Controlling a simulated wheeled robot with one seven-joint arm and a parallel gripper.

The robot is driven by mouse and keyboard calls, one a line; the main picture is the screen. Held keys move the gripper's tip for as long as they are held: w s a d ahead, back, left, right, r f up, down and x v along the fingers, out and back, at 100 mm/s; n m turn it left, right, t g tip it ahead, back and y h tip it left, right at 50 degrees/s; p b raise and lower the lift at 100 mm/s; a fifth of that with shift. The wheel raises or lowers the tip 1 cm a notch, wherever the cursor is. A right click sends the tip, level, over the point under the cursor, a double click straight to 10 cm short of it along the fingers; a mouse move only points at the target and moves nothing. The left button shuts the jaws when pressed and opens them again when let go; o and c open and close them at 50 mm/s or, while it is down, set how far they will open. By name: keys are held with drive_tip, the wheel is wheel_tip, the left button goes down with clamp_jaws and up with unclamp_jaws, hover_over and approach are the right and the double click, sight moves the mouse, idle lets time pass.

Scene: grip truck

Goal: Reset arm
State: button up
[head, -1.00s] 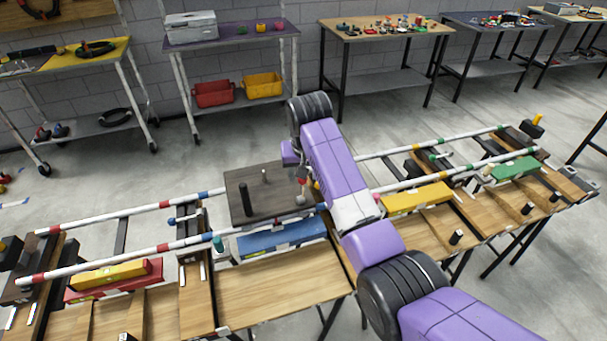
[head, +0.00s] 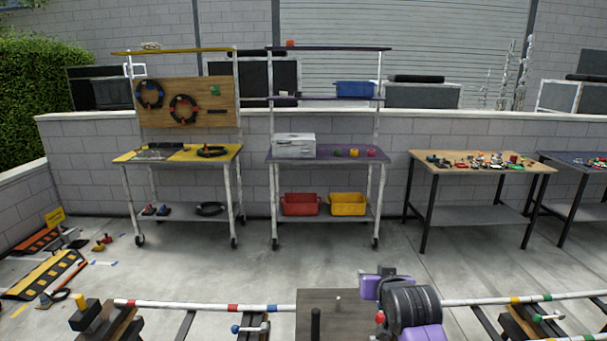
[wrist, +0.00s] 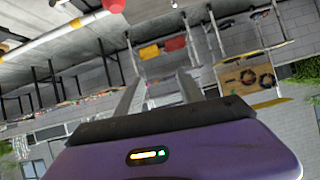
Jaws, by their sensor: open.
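My gripper (wrist: 158,80) shows in the wrist view with two grey fingers spread apart and nothing between them. In the head view my purple arm with its black ringed joint stands at the lower right of centre, folded up beside the dark platform (head: 325,300). The fingers cannot be made out in the head view.
A yellow-topped cart (head: 180,153) and a purple-topped cart (head: 335,157) stand by the wall. The purple cart holds a red bin (head: 300,204) and a yellow bin (head: 348,204). A wooden table (head: 470,170) with small parts is at right. The floor between rail and carts is clear.

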drive_tip(key=s+d+f+t, duration=0.1)
drive_tip(key=s, duration=2.8)
drive_tip(key=s+d+f+t, duration=0.1)
drive_tip(key=s, duration=2.9)
drive_tip(key=shift+s+d+f+n+t, duration=0.15)
drive_tip(key=shift+s+d+n+t, duration=0.15)
drive_tip(key=shift+n, duration=0.1)
